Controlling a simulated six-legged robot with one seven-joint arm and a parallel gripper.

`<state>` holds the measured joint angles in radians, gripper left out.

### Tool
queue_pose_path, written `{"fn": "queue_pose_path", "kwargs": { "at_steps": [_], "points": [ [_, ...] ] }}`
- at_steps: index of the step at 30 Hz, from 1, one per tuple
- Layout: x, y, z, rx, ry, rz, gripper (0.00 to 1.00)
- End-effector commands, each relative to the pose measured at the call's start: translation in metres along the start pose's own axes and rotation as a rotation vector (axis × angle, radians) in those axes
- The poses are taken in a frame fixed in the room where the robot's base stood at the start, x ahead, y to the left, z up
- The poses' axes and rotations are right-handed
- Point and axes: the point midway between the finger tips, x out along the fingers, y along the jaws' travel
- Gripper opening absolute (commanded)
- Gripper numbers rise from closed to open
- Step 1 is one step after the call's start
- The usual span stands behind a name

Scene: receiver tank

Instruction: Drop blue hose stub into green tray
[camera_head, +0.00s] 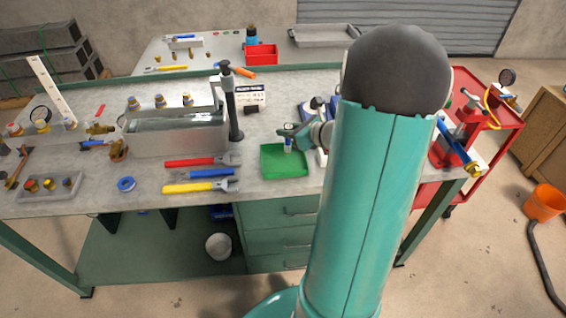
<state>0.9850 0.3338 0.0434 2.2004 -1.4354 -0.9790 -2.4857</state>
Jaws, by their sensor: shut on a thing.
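The green tray (271,165) lies on the workbench near its front edge, just left of my large teal arm link. My gripper (289,136) is above the tray and shut on a small stub (288,146), with blue and pale parts showing, which hangs upright below the fingers. The stub appears over the tray's back right part. I cannot tell whether its lower end touches the tray floor. My arm hides what lies right of the tray.
Red, blue and yellow wrenches (203,174) lie left of the tray. A metal tank (180,133) and a dark upright post (234,110) stand behind them. A blue tape ring (126,184) lies farther left. A red cart (480,140) stands at the right.

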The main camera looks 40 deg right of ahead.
Motion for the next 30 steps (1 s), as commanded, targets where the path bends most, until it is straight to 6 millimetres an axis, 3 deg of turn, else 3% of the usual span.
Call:
{"fn": "queue_pose_path", "kwargs": {
  "at_steps": [2, 3, 6, 7, 16, 20, 30],
  "points": [
    [0.000, 0.000, 0.000, 0.000, 0.000, 0.000, 0.00],
    [0.000, 0.000, 0.000, 0.000, 0.000, 0.000, 0.26],
    [0.000, 0.000, 0.000, 0.000, 0.000, 0.000, 0.46],
    [0.000, 0.000, 0.000, 0.000, 0.000, 0.000, 0.47],
    [-0.002, 0.000, 0.000, 0.000, 0.000, -0.001, 0.47],
    [-0.012, -0.001, 0.000, 0.000, 0.001, -0.002, 0.47],
    [-0.083, -0.001, 0.001, -0.001, -0.001, -0.005, 0.47]
  ]
}}
